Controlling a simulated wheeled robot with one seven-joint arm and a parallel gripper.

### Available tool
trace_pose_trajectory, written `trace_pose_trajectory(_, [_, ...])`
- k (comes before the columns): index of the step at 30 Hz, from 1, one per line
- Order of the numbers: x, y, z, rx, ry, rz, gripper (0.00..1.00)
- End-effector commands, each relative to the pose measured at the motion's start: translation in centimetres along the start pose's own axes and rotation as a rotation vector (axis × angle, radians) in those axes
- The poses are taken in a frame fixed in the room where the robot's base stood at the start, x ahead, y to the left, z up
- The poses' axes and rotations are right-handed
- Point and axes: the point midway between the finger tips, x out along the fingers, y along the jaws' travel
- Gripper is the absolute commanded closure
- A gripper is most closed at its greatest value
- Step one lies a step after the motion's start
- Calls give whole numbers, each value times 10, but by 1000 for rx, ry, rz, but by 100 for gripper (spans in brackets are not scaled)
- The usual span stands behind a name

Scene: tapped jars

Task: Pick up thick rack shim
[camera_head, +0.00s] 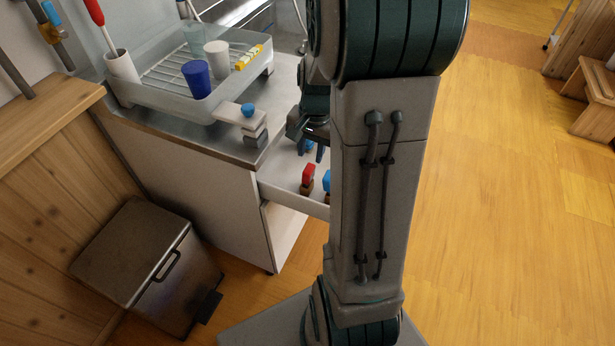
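Several small flat grey and white blocks, which look like shims, are stacked at the front corner of the counter beside the dish rack. A grey block (256,138) is at the bottom of the stack; I cannot tell for sure which one is the thick rack shim. My gripper (311,152) points down over the open drawer, to the right of the stack and apart from it. Its dark fingers look spread, with a bit of blue showing near them. My own arm hides part of the gripper and the right side of the drawer.
The open drawer (283,172) holds a red-topped item (309,174) and a blue-topped item (327,181). The dish rack (150,98) holds a blue cup (196,80), a white cup (217,54) and a yellow object (249,57). A blue knob (249,110) sits by the stack. A bin (150,265) stands below.

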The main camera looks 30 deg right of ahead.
Motion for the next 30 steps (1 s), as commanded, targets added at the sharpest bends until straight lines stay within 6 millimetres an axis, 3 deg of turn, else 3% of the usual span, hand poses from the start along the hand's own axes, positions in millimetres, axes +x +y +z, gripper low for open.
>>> trace_pose_trajectory(3, [21, 0, 1, 0, -3, 1, 69])
trace_pose_trajectory(11, [40, 1, 2, -1, -2, 1, 69])
trace_pose_trajectory(18, [76, 4, 8, -1, -3, 2, 69])
trace_pose_trajectory(28, [84, 3, 7, -2, 1, 0, 69])
trace_pose_trajectory(29, [84, 3, 7, -2, 1, 0, 72])
trace_pose_trajectory(30, [84, 3, 7, -2, 1, 0, 83])
